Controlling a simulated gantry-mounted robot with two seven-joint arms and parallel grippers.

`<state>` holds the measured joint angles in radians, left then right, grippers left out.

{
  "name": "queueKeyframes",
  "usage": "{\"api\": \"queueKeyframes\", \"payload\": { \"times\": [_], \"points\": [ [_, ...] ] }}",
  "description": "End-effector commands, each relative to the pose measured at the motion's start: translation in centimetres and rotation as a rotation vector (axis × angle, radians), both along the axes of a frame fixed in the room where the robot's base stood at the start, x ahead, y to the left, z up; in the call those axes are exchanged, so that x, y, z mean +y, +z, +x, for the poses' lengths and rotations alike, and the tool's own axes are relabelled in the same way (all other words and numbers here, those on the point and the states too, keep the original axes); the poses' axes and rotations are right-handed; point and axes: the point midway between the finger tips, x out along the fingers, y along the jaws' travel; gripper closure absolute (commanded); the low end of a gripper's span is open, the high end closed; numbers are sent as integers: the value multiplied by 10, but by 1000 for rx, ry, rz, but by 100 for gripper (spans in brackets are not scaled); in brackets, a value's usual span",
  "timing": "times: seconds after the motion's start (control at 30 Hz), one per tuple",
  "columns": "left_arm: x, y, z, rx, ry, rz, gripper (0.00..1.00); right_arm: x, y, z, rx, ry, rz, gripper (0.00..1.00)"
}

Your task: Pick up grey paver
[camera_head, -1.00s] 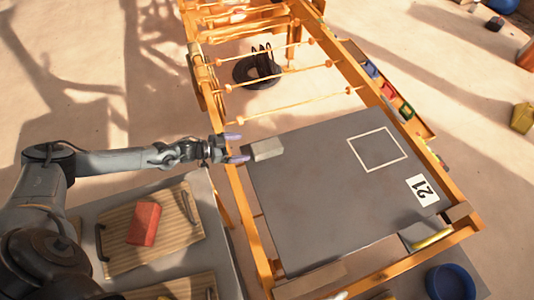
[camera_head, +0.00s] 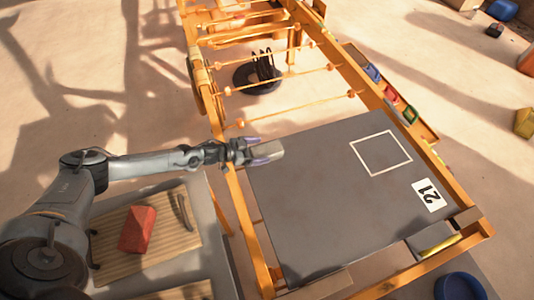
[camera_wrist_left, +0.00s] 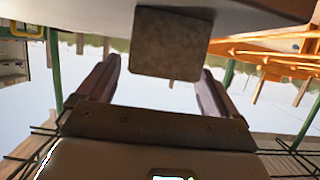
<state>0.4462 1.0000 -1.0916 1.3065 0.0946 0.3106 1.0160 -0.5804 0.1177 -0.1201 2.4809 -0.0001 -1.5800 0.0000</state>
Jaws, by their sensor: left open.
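In the left wrist view the gripper (camera_wrist_left: 155,85) has a finger on each side of the paver, with a gap visible at the lower ends. Whether the fingers touch the paver cannot be told. My right gripper is not in view.
A red block (camera_head: 137,229) lies on a slatted wooden tray (camera_head: 180,240) at the lower left. Orange rails (camera_head: 245,215) edge the board. A blue bowl (camera_head: 460,287) stands at the lower right.

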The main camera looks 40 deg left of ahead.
Motion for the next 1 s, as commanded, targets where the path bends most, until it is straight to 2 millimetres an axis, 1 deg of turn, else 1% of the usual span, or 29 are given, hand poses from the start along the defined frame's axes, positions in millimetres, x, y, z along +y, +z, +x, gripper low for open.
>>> {"api": "queueKeyframes", "payload": {
  "times": [0.03,0.2,0.47,0.5,0.87,1.0],
  "points": [
    [-4,-4,7,-3,0,-1,6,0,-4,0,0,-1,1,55],
    [-11,-9,18,-2,0,0,6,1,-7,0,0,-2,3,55],
    [-12,-9,19,-1,0,0,6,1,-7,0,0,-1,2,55],
    [-12,-9,19,-1,0,0,8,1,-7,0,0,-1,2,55],
    [-12,-9,19,-1,0,-1,63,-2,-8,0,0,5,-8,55],
    [-12,-9,19,0,0,0,84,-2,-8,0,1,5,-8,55]
  ]
}}
